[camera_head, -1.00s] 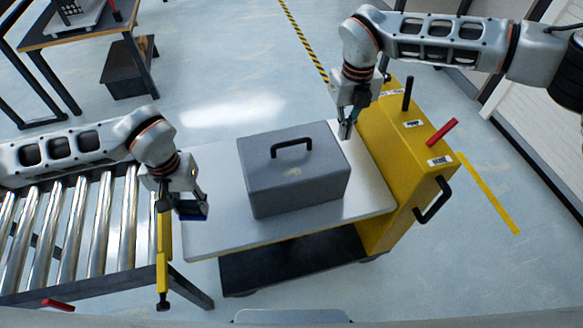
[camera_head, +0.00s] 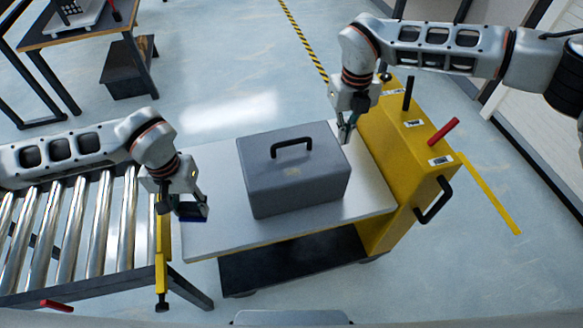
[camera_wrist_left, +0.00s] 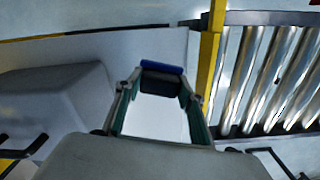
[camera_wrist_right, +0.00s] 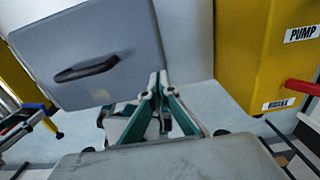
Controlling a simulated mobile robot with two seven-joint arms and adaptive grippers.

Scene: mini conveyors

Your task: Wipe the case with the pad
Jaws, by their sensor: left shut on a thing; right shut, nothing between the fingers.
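The grey case (camera_head: 292,188) with a black handle stands on the light top of the cart (camera_head: 225,240). A faint yellowish mark (camera_head: 293,171) shows on its lid. My left gripper (camera_head: 188,205) is shut on the pad (camera_head: 193,217), which is dark with a blue underside, left of the case and apart from it. The pad also shows between the fingers in the left wrist view (camera_wrist_left: 162,80). My right gripper (camera_head: 346,134) is shut and empty beside the case's far right corner. Its fingertips meet in the right wrist view (camera_wrist_right: 157,85), close to the case (camera_wrist_right: 90,50).
A yellow cart body (camera_head: 390,165) with black and red levers stands right of the case. A roller conveyor (camera_head: 85,235) with a yellow rail (camera_head: 161,265) lies at the left. The cart top between pad and case is clear.

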